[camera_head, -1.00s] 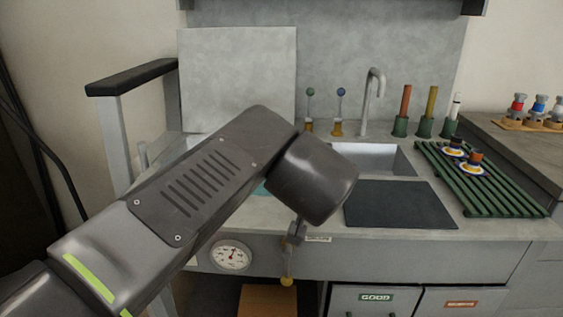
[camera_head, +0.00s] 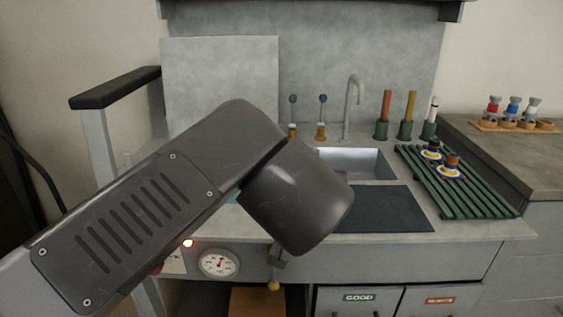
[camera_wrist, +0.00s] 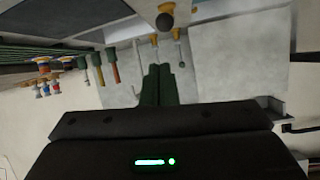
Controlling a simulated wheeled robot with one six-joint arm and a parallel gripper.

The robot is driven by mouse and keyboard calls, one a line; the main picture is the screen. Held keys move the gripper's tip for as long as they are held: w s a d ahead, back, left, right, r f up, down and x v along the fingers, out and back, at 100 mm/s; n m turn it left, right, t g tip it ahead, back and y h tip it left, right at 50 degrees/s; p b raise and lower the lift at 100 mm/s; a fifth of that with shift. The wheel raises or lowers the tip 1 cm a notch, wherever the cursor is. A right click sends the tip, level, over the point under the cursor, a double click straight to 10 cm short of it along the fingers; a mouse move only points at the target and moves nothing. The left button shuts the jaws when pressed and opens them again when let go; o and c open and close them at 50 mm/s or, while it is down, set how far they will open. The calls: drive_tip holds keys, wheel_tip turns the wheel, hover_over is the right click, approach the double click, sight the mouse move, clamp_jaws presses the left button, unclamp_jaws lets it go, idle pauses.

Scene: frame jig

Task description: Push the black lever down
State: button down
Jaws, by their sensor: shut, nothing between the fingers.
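In the wrist view, which appears upside down, a dark round knob (camera_wrist: 164,22) on a yellow-brown base shows near the top edge; it looks like the black lever. My gripper (camera_wrist: 160,68) is shut and empty, its dark green fingers pressed together and pointing toward the knob. A gap shows in the picture between fingertips and knob; I cannot tell the true distance. In the head view my arm hides the gripper and this knob. Two upright levers, one green-tipped (camera_head: 293,99) and one blue-tipped (camera_head: 323,99), stand at the counter's back.
A tap (camera_head: 350,95) and a sink (camera_head: 358,163) lie right of the levers. A green rack (camera_head: 478,195) holds small striped pieces. A dark mat (camera_head: 385,212) lies in front of the sink. A black-topped rail (camera_head: 115,87) stands at left. A gauge (camera_head: 218,263) is on the front panel.

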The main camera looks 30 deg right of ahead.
drive_tip(key=shift+s+a+r, duration=0.15)
drive_tip(key=shift+s+a, duration=0.5)
drive_tip(key=shift+s, duration=0.35)
drive_tip(key=shift+w, duration=0.1)
drive_tip(key=w+d+f, duration=0.1)
drive_tip(key=w+d, duration=0.4)
drive_tip(key=w, duration=0.3)
drive_tip(key=shift+f+b, duration=0.25)
drive_tip(key=shift+b, duration=0.2)
idle(0.4)
